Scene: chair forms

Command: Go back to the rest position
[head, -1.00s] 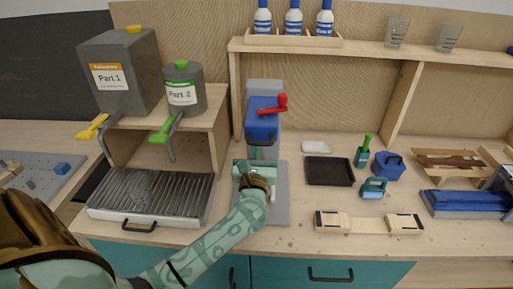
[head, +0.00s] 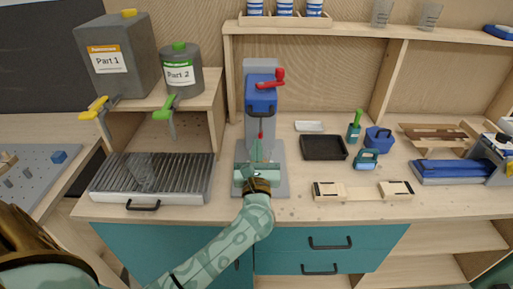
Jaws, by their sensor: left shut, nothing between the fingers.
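My left gripper (head: 258,153) is shut and empty. It reaches in over the grey base plate of the press, with its fingers pointing toward the back. The press (head: 262,95) has a blue block with a red crank handle (head: 270,80) on a grey column. The gripper is just in front of and below the blue block; I cannot tell whether it touches the base. My right gripper is out of view.
A ribbed drain tray (head: 180,190) with a clear cup-like shape on it lies left, below the Part 1 (head: 112,75) and Part 2 (head: 190,82) dispensers. A black tray (head: 323,148) and a wooden mould (head: 362,190) lie right of the press. Teal drawers (head: 330,232) are below.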

